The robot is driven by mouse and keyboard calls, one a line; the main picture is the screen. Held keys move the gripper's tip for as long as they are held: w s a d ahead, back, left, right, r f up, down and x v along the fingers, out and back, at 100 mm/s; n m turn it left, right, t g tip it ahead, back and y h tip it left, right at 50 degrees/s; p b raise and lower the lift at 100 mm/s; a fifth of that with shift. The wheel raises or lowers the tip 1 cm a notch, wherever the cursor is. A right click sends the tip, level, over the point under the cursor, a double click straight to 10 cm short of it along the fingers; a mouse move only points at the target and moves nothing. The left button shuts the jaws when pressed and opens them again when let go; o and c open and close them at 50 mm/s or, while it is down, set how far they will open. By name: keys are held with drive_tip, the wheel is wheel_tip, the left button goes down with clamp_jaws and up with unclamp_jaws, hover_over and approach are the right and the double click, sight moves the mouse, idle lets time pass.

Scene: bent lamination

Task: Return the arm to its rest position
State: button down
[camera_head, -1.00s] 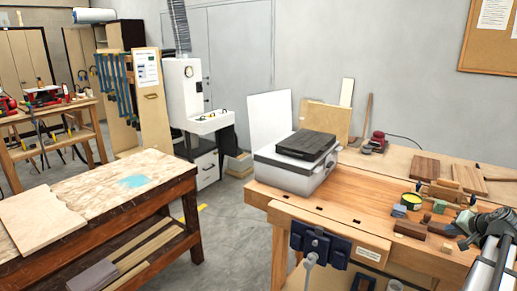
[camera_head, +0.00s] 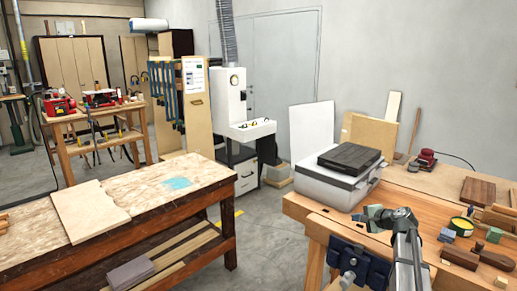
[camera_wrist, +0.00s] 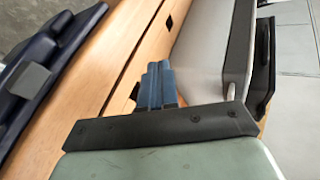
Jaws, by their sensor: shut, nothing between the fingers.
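The arm rises from the lower right of the head view. The fingertips are hard to make out there.
A grey case with a black lid (camera_head: 345,185) stands close behind my gripper. Wood blocks and a green-yellow tin (camera_head: 461,226) lie to the right. A second workbench (camera_head: 125,215) stands left, across open floor.

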drive_tip(key=w+a+f+m+g+y, duration=0.1)
drive_tip(key=w+a+f, duration=0.1)
drive_tip(key=a, duration=0.9)
drive_tip(key=w+a+f+y, duration=0.2)
drive_tip(key=w+a, duration=0.1)
drive_tip(key=a, duration=0.7)
drive_tip(key=s+a+f+g, duration=0.1)
drive_tip(key=s+a+f, duration=0.1)
drive_tip(key=f, duration=0.3)
drive_tip(key=s+a+f+n+g, duration=0.1)
drive_tip(key=s+a+f, duration=0.2)
drive_tip(key=f, duration=0.2)
drive_tip(key=s+a+f+g, duration=0.1)
drive_tip(key=s+a+f, duration=0.1)
drive_tip(key=f, duration=0.3)
drive_tip(key=s+f+n+g+h, duration=0.3)
drive_tip(key=s+f+n+g, duration=0.35)
drive_tip(key=s+f, duration=1.7)
drive_tip(key=s+d+f+n+g+h, duration=0.1)
drive_tip(key=s+d+f+n+g, duration=0.1)
drive_tip(key=s, duration=0.8)
drive_tip(key=s+d+f+n+g+h, duration=0.2)
drive_tip(key=s+f+n+g, duration=0.1)
drive_tip(key=s, duration=0.8)
drive_tip(key=s+d+f+n+g+h, duration=0.1)
drive_tip(key=s+f, duration=0.3)
drive_tip(key=s, duration=0.7)
drive_tip(key=shift+d+n+g+h, duration=0.4)
drive_tip(key=shift+n+g+h, duration=0.25)
drive_tip(key=shift+n, duration=0.1)
